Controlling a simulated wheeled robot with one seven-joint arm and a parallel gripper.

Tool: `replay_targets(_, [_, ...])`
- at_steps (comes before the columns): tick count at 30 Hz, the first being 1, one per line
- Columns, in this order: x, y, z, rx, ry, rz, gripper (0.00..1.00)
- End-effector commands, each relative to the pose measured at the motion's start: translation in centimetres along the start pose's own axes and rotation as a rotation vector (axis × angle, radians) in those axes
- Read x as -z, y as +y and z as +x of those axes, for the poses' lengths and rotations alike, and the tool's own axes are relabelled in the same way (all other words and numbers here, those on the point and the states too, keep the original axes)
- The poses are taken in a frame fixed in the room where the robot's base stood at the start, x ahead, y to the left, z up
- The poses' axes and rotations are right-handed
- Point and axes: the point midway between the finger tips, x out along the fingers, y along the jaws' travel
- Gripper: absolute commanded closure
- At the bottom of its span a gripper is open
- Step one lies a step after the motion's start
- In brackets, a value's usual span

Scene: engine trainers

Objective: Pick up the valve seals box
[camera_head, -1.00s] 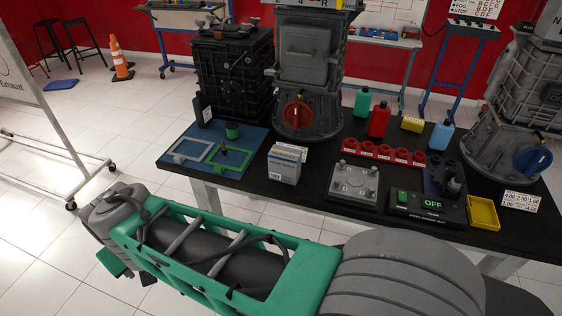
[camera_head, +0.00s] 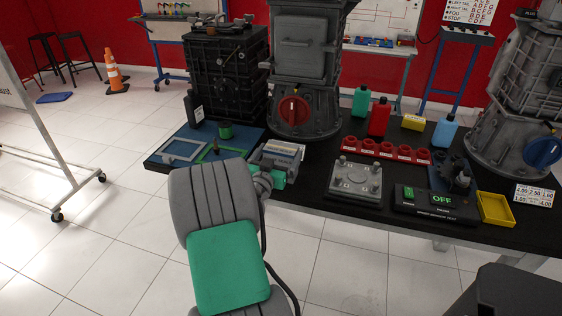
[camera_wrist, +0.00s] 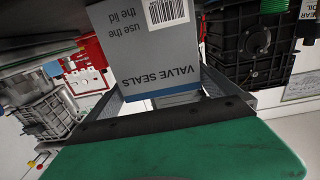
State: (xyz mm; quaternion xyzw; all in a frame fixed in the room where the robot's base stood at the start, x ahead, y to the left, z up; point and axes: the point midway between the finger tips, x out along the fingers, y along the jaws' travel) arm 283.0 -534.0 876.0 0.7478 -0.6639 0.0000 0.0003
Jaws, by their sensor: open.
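The valve seals box (camera_head: 284,149), white and grey, stands near the table's front edge in the head view, its lower part hidden by my arm and gripper. In the wrist view the box (camera_wrist: 152,52) is close in front, its "VALVE SEALS" print upside down. My gripper (camera_wrist: 163,90) is open, with a grey finger showing on each side of the box's near end. I cannot tell whether either finger touches it.
Red cups, bottles and a yellow tray (camera_head: 495,208) are farther right.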

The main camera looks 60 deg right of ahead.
Motion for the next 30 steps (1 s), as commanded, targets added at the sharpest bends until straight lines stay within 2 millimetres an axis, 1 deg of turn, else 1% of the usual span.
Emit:
replay_targets(5, [0.8, 0.1, 3.0, -0.003, 0.001, 0.002, 0.0])
replay_targets(6, [0.7, 0.1, 3.7, -0.002, 0.001, 0.0, 0.0])
replay_targets(9, [0.5, 0.0, 4.9, -0.001, 0.0, 0.0, 0.0])
replay_targets(16, [0.5, -0.1, 5.1, 0.002, 0.0, 0.001, 0.0])
replay_targets(30, [0.5, -0.1, 5.0, 0.002, 0.0, 0.0, 0.38])
